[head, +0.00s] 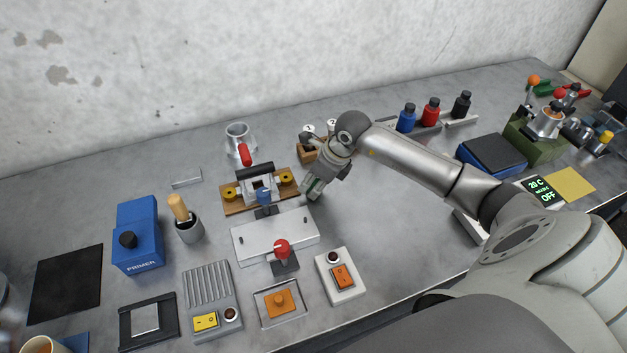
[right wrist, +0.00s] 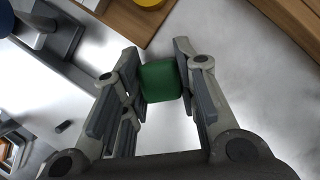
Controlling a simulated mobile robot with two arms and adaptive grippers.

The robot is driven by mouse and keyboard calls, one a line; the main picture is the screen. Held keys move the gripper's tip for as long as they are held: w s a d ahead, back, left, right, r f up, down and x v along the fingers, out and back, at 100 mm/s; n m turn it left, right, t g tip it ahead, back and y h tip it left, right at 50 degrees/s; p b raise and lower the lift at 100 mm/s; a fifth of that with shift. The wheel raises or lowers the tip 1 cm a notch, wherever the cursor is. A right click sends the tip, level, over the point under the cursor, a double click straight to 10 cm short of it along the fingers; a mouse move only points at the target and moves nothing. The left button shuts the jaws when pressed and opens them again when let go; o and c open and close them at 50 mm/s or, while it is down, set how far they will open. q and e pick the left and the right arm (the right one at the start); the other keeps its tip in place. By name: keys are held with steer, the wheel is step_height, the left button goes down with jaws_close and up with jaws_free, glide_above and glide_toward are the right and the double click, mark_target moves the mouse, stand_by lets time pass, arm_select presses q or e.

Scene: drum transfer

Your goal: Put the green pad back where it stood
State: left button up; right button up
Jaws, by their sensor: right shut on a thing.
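My right gripper (head: 316,189) comes in from the right in the head view, its fingers pointing down beside the right end of the grey metal plate fixture (head: 270,236). It is shut on the green pad (right wrist: 160,80), which sits between the fingertips in the right wrist view. In the head view the fingers hide most of the pad. I cannot tell whether the pad touches the table. My left gripper is not in view.
A wooden board with yellow knobs (head: 240,206) and a small wooden block (head: 305,151) stand close to the gripper. A rocker switch box (head: 341,277) is in front. Blue, red and black bottles (head: 431,113) stand behind my arm. The table right of the plate has free room.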

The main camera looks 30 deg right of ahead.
steer(key=shift+f, duration=0.15)
steer(key=o, duration=1)
steer(key=shift+r, duration=0.3)
steer(key=b+v, duration=0.2)
steer(key=v, duration=0.9)
steer(key=shift+s+d+r, duration=0.1)
steer(key=shift+r, duration=0.25)
